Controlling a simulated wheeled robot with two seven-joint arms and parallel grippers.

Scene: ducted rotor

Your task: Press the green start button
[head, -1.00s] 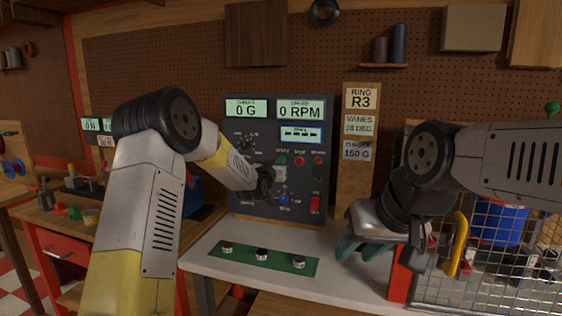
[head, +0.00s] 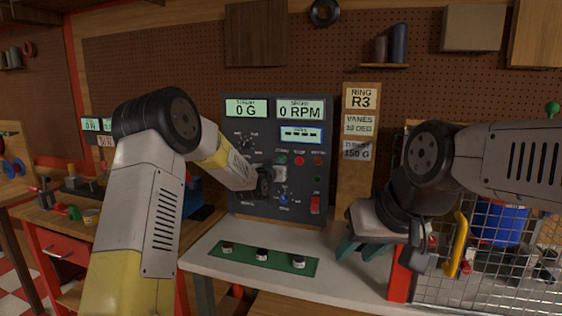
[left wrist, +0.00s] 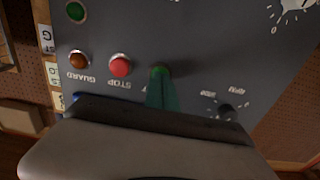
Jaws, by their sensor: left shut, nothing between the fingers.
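The green start button (head: 282,160) is on the dark control panel (head: 243,212), left of the red stop button (head: 299,160). My left gripper (head: 276,172) is at the panel, just below the start button. In the left wrist view the panel appears upside down. There, the teal fingertips of my left gripper (left wrist: 161,86) are shut together and empty. Their tips overlap the green start button (left wrist: 160,71), whose rim shows at the tips. I cannot tell whether they touch it. My right gripper (head: 360,248) is open and empty over the bench's right part.
An orange guard lamp (left wrist: 78,60) and the red stop button (left wrist: 120,66) sit beside the start button. A green mat (head: 240,256) with several small round parts lies on the white bench. A wire mesh cage (head: 480,290) with a yellow handle (head: 459,245) stands right.

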